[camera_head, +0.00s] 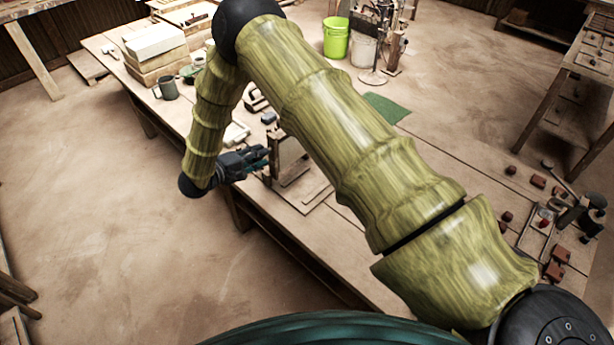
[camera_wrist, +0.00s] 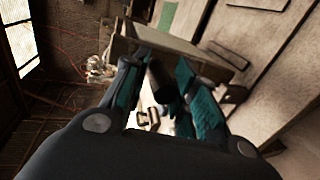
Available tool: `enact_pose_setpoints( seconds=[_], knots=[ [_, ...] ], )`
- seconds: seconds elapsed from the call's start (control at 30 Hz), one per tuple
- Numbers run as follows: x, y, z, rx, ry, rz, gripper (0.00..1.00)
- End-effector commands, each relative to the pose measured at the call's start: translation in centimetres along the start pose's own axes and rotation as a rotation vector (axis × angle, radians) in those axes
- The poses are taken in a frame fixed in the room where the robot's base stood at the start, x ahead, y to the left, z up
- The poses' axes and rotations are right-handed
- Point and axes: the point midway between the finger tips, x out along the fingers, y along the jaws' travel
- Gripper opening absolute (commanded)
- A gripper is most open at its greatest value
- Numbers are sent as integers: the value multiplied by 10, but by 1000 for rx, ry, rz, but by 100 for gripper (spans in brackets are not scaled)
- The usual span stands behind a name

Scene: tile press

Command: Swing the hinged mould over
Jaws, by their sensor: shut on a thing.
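The hinged mould (camera_head: 289,160) is a wooden-framed panel standing steeply raised on its board on the table, left of my arm's large links. In the wrist view the mould (camera_wrist: 165,47) shows as a tilted panel just beyond the fingers. My gripper (camera_head: 262,161) is at the mould's left side, level with its upper half. In the wrist view my gripper (camera_wrist: 165,88) has its teal-padded fingers on either side of a dark round handle (camera_wrist: 157,80), shut on it. The fingers hide part of the handle, and its joint to the mould is unclear.
A lime bucket (camera_head: 336,38) stands at the back. Several reddish-brown pieces (camera_head: 538,181) lie at the right. The floor at left is clear.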

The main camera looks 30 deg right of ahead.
Motion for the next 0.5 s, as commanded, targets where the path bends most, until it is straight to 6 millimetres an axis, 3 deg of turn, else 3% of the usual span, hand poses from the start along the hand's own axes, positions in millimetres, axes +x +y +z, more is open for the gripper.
enact_pose_setpoints(
  seconds=[0.2,0.5],
  knots=[
    [0,5,-27,5,1,3,19],
    [0,5,-42,5,1,3,19]
  ],
)
